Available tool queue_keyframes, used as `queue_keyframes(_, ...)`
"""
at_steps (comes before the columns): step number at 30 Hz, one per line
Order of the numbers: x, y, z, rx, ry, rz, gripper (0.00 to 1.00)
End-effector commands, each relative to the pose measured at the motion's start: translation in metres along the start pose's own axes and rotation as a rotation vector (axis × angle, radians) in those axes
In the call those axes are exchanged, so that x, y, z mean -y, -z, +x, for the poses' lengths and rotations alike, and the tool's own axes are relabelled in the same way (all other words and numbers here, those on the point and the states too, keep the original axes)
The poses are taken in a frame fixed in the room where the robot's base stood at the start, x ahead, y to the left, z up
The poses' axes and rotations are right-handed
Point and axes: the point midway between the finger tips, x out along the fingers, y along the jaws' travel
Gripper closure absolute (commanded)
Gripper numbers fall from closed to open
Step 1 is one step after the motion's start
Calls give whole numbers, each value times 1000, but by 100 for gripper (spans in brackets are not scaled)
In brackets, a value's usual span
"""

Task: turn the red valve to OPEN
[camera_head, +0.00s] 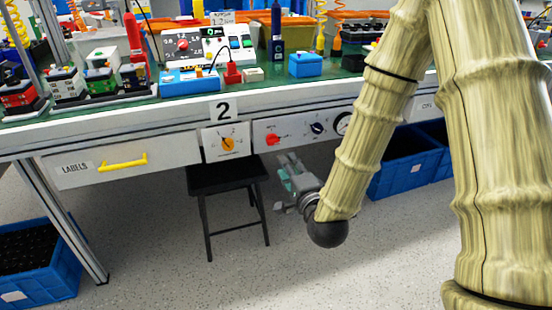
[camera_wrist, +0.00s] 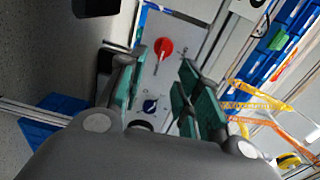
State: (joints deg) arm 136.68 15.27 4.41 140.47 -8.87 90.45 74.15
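The red valve (camera_head: 271,139) is a round red knob with a short handle on the white panel (camera_head: 258,128) under the workbench edge. It also shows in the wrist view (camera_wrist: 163,47), just beyond and between my fingertips. My gripper (camera_head: 289,161) is below and slightly right of the valve in the head view, apart from it. In the wrist view the two teal-padded fingers of my gripper (camera_wrist: 158,78) are spread open with nothing between them. The lettering around the valve is too small to read.
A dark blue knob (camera_head: 318,128) and a round gauge (camera_head: 342,124) sit right of the valve. A yellow-orange dial (camera_head: 228,144) is on a plate to its left. A black stool (camera_head: 228,178) stands below. Blue crates (camera_head: 405,162) are at the right. The bench top is crowded.

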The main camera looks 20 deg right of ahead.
Motion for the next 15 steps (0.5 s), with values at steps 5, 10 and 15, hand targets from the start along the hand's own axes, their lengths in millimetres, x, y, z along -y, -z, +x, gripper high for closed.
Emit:
queue_keyframes(5,4,1,5,-3,26,23,66)
queue_keyframes(10,4,1,24,-4,27,22,66)
queue_keyframes(15,4,1,52,-3,28,21,66)
